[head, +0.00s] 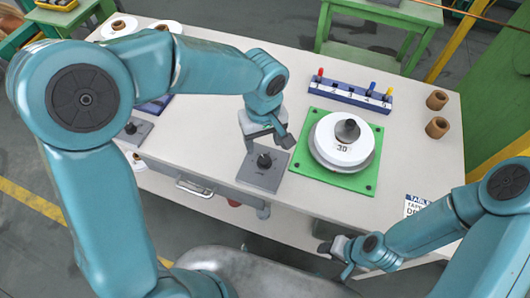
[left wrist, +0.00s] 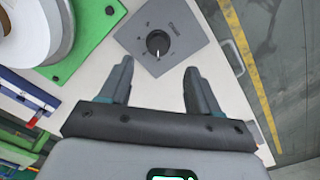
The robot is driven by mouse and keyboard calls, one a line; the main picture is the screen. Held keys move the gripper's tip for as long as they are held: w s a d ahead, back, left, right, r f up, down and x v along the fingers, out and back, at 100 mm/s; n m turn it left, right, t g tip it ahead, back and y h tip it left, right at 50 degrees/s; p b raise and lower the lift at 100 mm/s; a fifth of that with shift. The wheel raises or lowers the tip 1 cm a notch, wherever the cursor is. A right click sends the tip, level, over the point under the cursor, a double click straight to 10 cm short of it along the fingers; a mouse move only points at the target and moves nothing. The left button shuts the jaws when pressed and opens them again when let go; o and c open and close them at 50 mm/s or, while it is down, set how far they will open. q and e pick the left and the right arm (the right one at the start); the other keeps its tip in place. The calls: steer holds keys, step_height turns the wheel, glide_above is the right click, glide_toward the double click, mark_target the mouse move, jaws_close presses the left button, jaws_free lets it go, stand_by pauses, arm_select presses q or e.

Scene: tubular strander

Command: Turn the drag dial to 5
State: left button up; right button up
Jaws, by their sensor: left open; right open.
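A dark round dial (head: 264,161) stands on a grey square plate (head: 262,179) near the front edge of the white table. In the left wrist view the dial (left wrist: 158,43) shows a pale pointer line towards my gripper. Marks and lettering around it are too small to read. My left gripper (head: 268,137) is open and empty, just above and behind the dial in the head view. In the left wrist view its fingers (left wrist: 158,68) are spread, with the dial beyond their tips, apparently untouched. My right gripper (head: 328,252) is open and empty by the front edge.
Two brown bobbins (head: 437,114) stand further right. Another dial (head: 131,129) is at the left, partly behind my arm.

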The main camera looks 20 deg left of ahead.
mark_target(264, 159)
arm_select(q)
step_height(264, 159, down, 7)
steer(key=shift+d+r, duration=0.1)
steer(key=shift+r, duration=0.05)
steer(key=shift+f, duration=0.55)
steer(key=shift+w, duration=0.1)
steer(key=c, duration=1)
steer(key=shift+c, duration=0.2)
